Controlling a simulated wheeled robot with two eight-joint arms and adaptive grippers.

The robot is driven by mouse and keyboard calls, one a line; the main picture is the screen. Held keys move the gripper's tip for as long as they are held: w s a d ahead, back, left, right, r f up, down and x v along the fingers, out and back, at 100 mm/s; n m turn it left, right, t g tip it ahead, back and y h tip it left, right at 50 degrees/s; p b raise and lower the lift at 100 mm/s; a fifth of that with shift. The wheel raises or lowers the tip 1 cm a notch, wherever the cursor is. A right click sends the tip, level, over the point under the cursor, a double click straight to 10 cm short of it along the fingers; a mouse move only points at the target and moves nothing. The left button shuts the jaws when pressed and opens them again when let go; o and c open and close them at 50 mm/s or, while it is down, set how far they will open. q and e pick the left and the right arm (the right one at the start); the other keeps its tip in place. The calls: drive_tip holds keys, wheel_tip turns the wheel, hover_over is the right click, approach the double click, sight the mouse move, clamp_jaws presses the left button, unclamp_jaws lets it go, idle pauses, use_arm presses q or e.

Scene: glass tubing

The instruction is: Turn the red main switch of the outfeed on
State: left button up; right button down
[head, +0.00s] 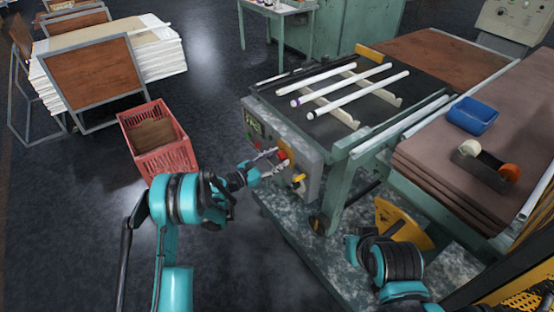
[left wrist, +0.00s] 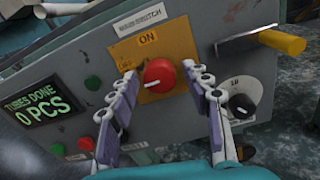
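The red main switch (left wrist: 159,76) is a round knob on an orange plate (left wrist: 127,50) marked ON at its top, on the grey control panel. Its white mark points to the lower left, away from the ON label. In the head view the red knob (head: 283,155) is small, on the panel's front. My left gripper (head: 268,162) is in front of the panel. In the left wrist view its fingers (left wrist: 163,75) are spread, one on each side of the knob; contact is not clear. Part of my right arm shows at lower right, but its gripper is not visible.
The panel has a display (left wrist: 45,106) reading TUBES DONE 0 PCS, small buttons, a black dial (left wrist: 240,106) and a yellow-handled lever (left wrist: 282,42). Glass tubes (head: 350,85) lie on the bench above. A red crate (head: 158,140) stands on the floor at left.

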use_arm(q)
drive_tip(key=c, duration=0.8)
drive_tip(key=shift+m, duration=0.4)
drive_tip(key=m, duration=1.7)
drive_tip(key=shift+m, duration=0.4)
